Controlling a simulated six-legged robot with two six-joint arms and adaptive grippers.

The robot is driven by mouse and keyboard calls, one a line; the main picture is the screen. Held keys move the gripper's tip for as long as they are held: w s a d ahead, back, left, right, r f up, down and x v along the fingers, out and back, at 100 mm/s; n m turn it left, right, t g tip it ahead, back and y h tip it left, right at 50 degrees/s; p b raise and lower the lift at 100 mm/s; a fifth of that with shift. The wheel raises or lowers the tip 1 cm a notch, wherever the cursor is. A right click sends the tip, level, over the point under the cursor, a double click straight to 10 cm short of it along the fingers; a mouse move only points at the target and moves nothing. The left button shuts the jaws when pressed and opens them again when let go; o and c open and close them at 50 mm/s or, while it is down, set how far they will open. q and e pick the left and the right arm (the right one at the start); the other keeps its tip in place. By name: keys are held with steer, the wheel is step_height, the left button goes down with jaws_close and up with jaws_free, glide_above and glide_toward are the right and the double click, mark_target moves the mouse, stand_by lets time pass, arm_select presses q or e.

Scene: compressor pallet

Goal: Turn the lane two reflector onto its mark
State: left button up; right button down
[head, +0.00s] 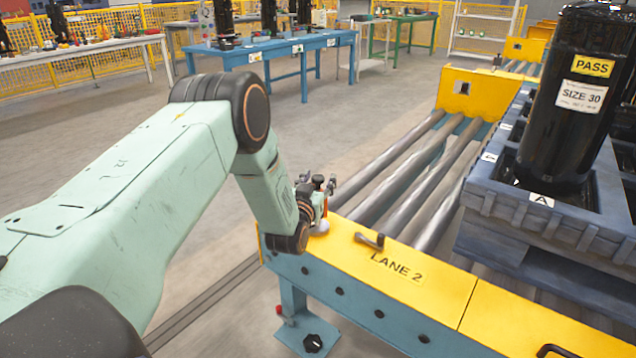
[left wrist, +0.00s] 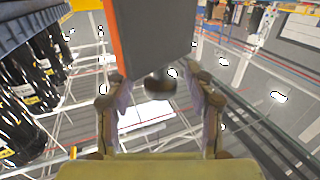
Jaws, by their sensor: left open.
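In the left wrist view a grey plate with an orange edge (left wrist: 155,35), which looks like the lane two reflector, stands beyond and between my fingertips. A dark round knob or stem end shows at its lower edge. My left gripper (left wrist: 158,88) is open, with a finger to each side of that lower end; I cannot tell whether either touches. In the head view my left gripper (head: 318,190) is over the near left corner of the yellow LANE 2 plate (head: 345,245). Small orange and white parts show beside it, mostly hidden. I cannot make out the mark. My right gripper is out of view.
A dark lever (head: 370,240) sticks up from the yellow plate close by. Conveyor rollers (head: 405,185) run back from it. A blue-grey pallet (head: 540,222) with a black compressor (head: 570,120) stands at the right. The floor left of the conveyor is clear.

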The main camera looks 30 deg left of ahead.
arm_select(q)
jaws_close()
stand_by(0.4)
steer(key=shift+d+n+g+y, duration=0.1)
steer(key=shift+n+g+y, duration=0.3)
steer(key=shift+n+y, duration=0.6)
steer(key=shift+f+n+g+y+b, duration=0.1)
steer(key=shift+n+g+y+b, duration=0.2)
steer(key=shift+n+g+y, duration=0.55)
steer(key=shift+n+g+y+b, duration=0.3)
steer(key=shift+n+g+y, duration=0.05)
steer(key=shift+y, duration=0.9)
jaws_free()
